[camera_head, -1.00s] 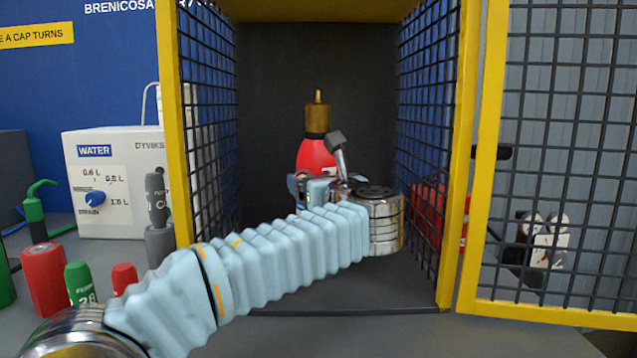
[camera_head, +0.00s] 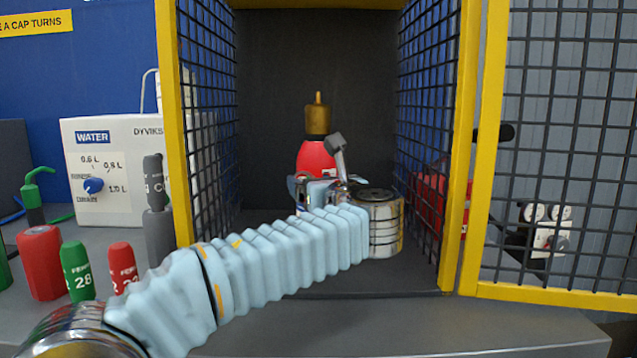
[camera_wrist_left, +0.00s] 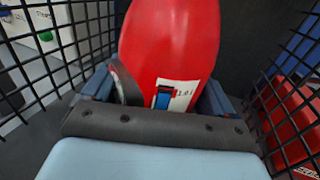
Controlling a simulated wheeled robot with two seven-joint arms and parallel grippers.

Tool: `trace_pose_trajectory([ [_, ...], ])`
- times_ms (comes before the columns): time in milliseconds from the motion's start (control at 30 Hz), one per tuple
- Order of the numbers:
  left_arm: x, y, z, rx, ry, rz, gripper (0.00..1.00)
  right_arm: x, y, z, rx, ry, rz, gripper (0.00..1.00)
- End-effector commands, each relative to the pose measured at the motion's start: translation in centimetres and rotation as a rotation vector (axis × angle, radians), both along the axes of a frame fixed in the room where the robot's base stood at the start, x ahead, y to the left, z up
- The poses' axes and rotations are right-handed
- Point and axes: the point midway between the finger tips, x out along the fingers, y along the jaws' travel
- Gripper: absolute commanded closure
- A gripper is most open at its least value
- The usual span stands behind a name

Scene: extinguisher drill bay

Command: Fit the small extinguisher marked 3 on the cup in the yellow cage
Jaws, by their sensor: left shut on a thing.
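A red extinguisher (camera_head: 316,157) with a brass-coloured top stands upright inside the yellow cage (camera_head: 467,150), left of its middle. My left gripper (camera_head: 321,190) reaches in through the open front and is shut on its body. A number 3 is not visible. My gripper and arm hide the extinguisher's base. The cup is hidden, so I cannot tell whether the base touches it. My right gripper is not in view.
The cage has black mesh sides, and its mesh door (camera_head: 560,150) stands open at the right. Left of the cage are a white WATER box (camera_head: 120,170), a red bottle (camera_head: 40,262), a green bottle (camera_head: 77,270) and a smaller red one (camera_head: 122,266). A red object (camera_head: 430,205) shows beyond the right mesh.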

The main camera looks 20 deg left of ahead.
Motion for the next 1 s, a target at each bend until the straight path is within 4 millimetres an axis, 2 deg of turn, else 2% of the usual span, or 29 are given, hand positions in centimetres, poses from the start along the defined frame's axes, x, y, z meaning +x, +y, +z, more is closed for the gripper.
trace_pose_trajectory([
  [300,-0.1,0.0,0.4,0.000,-0.007,0.000,0.99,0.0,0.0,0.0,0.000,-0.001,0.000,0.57],
  [333,-0.1,0.0,0.4,0.000,-0.007,0.000,0.10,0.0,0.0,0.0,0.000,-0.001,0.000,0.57],
  [400,-0.1,0.0,0.3,0.000,-0.006,0.000,0.00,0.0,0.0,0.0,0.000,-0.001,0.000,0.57],
  [600,0.1,0.0,-0.3,0.001,0.006,0.000,0.00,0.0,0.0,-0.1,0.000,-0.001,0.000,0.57],
  [733,-0.6,-0.5,-0.2,0.000,0.003,-0.002,0.00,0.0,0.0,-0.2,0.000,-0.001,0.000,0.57],
  [867,-2.5,-1.9,-0.2,0.001,0.001,-0.005,0.00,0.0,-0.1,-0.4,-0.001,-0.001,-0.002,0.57],
  [1000,-5.4,-3.9,-0.1,0.001,-0.001,-0.006,0.00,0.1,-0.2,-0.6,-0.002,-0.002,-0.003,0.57],
])
